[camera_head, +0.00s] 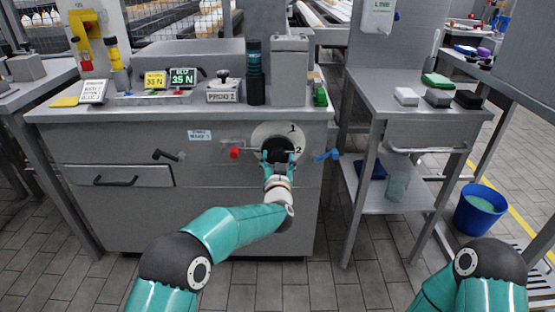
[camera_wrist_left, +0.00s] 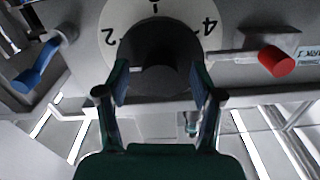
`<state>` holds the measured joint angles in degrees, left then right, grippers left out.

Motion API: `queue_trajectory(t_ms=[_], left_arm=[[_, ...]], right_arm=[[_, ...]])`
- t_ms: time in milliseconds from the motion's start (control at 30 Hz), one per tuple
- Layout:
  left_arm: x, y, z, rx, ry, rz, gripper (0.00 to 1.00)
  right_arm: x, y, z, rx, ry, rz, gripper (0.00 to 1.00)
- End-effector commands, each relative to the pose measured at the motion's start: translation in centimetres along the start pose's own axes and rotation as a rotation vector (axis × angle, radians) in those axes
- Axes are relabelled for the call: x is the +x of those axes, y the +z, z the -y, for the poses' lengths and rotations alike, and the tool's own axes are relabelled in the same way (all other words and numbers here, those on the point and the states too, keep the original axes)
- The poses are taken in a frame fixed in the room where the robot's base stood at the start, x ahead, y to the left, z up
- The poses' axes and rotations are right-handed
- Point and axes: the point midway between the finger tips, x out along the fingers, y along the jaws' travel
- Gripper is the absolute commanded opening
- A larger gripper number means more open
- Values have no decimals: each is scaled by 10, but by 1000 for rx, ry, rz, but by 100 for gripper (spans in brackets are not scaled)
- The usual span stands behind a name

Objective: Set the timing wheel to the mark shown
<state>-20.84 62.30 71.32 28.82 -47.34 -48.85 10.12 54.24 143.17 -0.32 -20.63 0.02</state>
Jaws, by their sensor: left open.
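The timing wheel (camera_head: 264,131) is a white round dial with black numbers and a dark hub, on the front of the grey machine. In the head view 1 and 2 show at its upper right. In the left wrist view the dial (camera_wrist_left: 124,17) shows 2, 4 and a cut-off mark between them. My left gripper (camera_head: 278,157) is in front of the dark hub (camera_wrist_left: 160,45). Its open fingers (camera_wrist_left: 159,85) stand either side of the hub's near end; I cannot tell whether they touch it. My right gripper is out of view; only its arm shows at lower right.
A red-knobbed lever (camera_head: 235,153) is left of the wheel and a blue-handled lever (camera_head: 326,155) right of it. A small label (camera_head: 200,135) is on the panel, its text unreadable. A drawer (camera_head: 118,175) is at left. A side table (camera_head: 420,100) and blue bucket (camera_head: 481,209) are at right.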

Motion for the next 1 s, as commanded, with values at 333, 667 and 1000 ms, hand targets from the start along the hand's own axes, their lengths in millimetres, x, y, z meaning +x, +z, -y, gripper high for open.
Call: queue_trajectory(t_ms=[333,667,1000], left_arm=[[7,0,0,-1,0,0,66],[7,0,0,-1,0,0,28],[7,0,0,-11,0,-1,6]], right_arm=[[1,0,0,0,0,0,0],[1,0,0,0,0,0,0],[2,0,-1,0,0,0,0]])
